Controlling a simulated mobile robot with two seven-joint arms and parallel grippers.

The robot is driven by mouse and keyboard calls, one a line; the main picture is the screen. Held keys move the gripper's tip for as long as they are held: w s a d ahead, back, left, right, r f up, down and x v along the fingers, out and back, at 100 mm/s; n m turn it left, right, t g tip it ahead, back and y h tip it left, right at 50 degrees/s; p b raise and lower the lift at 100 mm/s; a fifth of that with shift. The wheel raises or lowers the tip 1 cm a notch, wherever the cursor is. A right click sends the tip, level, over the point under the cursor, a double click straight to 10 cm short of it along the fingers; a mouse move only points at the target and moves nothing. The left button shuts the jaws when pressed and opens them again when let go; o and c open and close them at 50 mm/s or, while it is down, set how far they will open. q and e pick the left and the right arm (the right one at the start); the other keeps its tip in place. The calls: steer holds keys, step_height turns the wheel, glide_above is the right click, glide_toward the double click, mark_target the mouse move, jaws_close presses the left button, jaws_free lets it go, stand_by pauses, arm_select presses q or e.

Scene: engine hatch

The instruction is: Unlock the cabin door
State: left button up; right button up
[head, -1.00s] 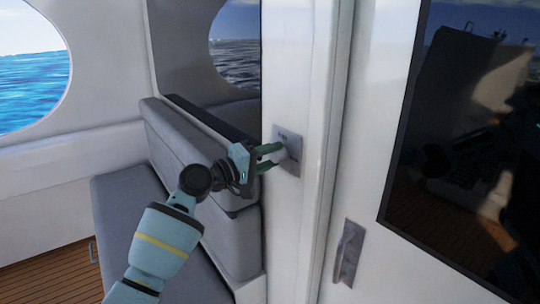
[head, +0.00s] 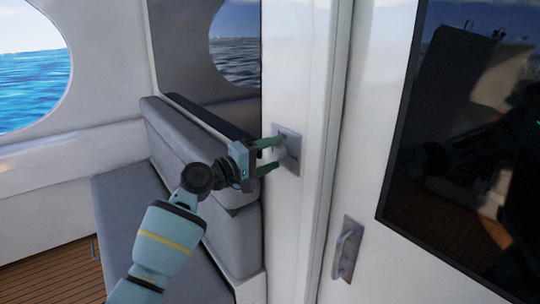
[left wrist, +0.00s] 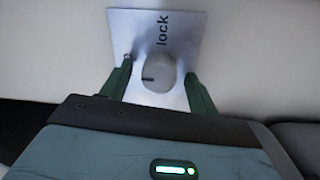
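The lock plate (head: 291,158) is a square metal plate on the white door post, left of the cabin door (head: 366,192). In the left wrist view the plate (left wrist: 190,22) bears the word "lock" and a round grey knob (left wrist: 159,74). A dark mark on the knob points left in that view. My left gripper (head: 275,154) is at the plate, its green fingers spread. In the left wrist view the fingers (left wrist: 160,76) stand on either side of the knob, with gaps. The lower part of the plate is hidden by the gripper. My right gripper is not in view.
The door has a vertical metal handle (head: 347,249) and a large dark window (head: 455,150). A grey cushioned bench (head: 140,215) stands left of the post, behind my left arm. An oval window (head: 30,70) is at far left.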

arm_select(q)
steer(key=v, duration=0.8)
stand_by(0.4)
steer(key=s+a+f+y, duration=0.2)
steer(key=s+f+y, duration=0.15)
steer(key=f, duration=0.65)
steer(key=s+a+f+y, duration=0.2)
steer(key=s+f, duration=0.3)
steer(key=f, duration=0.6)
steer(key=s+a+f+y, duration=0.2)
steer(key=s+a+f, duration=0.15)
steer(key=f, duration=0.65)
steer(key=s+a+f+m+y, duration=0.1)
steer(key=s+a+f+m, duration=0.1)
steer(key=s+f, duration=0.3)
steer(key=s+a+f+m+g+y, duration=0.1)
steer(key=s+a+f+m+y, duration=0.1)
steer(key=s, duration=1.2)
steer(key=s+a+f+m+y, duration=0.2)
steer(key=s+a+f+m, duration=0.1)
steer(key=s+f, duration=0.4)
steer(key=s, duration=0.3)
steer(key=shift+s+f+g, duration=0.25)
steer(key=shift+f+g, duration=0.05)
